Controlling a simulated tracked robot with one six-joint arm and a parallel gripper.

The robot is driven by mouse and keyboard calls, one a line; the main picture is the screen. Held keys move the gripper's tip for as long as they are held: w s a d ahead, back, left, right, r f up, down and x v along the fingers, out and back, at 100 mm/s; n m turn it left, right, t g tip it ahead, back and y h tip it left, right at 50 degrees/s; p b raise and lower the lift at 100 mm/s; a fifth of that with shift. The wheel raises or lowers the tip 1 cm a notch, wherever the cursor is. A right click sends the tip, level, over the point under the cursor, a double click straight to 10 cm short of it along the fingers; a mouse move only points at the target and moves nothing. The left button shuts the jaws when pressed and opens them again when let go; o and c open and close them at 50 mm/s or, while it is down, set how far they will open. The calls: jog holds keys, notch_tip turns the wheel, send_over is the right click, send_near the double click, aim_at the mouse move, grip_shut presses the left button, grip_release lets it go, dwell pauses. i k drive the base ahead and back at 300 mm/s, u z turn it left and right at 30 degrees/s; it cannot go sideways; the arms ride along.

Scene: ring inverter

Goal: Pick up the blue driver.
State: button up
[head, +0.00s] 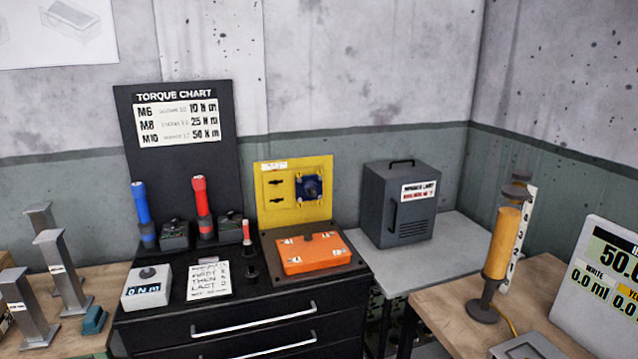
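The blue driver (142,214) stands upright at the back left of the black drawer cabinet, in front of the torque chart board. Its upper part is blue, with a dark and grey band lower down. My gripper is not in view.
A red driver (202,207) stands to its right, with a small dark box (174,236) between them. A display box (147,287), a note card (208,281) and an orange box (308,253) sit on the cabinet. Grey metal posts (62,270) stand left.

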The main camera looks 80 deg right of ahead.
aim_at(138, 189)
jog(key=k, duration=0.1)
jog(key=z, duration=2.7)
jog(key=i, duration=1)
jog(key=z, duration=0.05)
